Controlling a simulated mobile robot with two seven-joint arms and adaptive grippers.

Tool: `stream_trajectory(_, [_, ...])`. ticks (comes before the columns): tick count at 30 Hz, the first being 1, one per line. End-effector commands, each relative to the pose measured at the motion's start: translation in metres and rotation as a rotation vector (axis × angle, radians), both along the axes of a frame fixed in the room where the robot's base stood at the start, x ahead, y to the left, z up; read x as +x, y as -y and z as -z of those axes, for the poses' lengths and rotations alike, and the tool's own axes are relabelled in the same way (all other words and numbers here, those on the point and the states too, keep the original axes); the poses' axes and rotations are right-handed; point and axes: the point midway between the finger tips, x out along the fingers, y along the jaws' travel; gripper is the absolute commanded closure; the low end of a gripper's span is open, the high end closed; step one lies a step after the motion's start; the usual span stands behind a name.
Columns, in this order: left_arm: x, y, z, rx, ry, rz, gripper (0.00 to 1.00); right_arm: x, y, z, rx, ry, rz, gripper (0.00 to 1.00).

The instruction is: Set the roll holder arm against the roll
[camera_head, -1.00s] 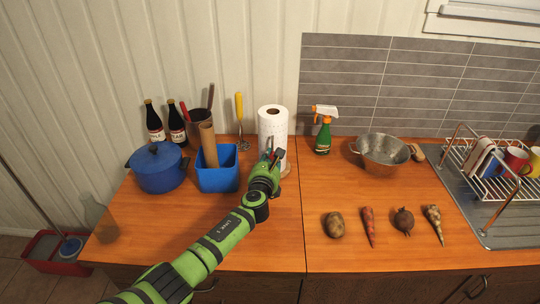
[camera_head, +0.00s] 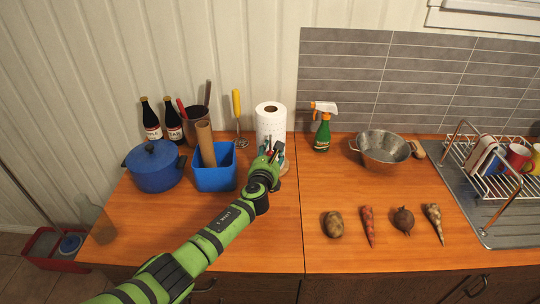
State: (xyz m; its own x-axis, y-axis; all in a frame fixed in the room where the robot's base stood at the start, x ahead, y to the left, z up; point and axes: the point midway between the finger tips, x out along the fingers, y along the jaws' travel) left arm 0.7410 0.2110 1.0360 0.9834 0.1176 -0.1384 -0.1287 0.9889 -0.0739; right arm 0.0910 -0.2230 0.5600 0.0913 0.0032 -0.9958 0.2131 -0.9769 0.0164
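A white paper towel roll (camera_head: 270,120) stands upright on its holder near the back edge of the wooden counter. My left gripper (camera_head: 268,150) is in front of the roll's lower part, and its green arm reaches in from the bottom left. The fingers are small and partly hidden by the hand, so I cannot tell whether they are open or touching the roll. The holder arm cannot be made out. A bit of the holder's base (camera_head: 285,168) shows just right of the hand. My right gripper is not in view.
A blue bin (camera_head: 215,178) with a cardboard tube stands left of the roll, beside a blue pot (camera_head: 154,168). A spray bottle (camera_head: 322,130) and a metal colander (camera_head: 383,148) stand to the right. Vegetables lie at the front right.

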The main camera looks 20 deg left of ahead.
Motion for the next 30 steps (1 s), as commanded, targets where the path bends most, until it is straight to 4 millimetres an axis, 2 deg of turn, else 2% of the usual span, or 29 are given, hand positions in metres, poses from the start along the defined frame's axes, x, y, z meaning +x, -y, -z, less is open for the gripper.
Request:
stream_trajectory(8, [-0.017,0.002,0.000,0.002,-0.001,0.000,0.54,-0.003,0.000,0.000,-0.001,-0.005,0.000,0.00])
stream_trajectory(21, [-0.084,0.011,-0.008,0.000,-0.006,0.002,0.54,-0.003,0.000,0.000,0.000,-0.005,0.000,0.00])
stream_trajectory(27, [-0.105,0.013,-0.011,0.001,-0.006,0.002,0.54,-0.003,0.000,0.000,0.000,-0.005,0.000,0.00])
stream_trajectory(30, [-0.108,0.014,-0.012,0.001,-0.006,0.001,0.54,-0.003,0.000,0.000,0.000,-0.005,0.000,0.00])
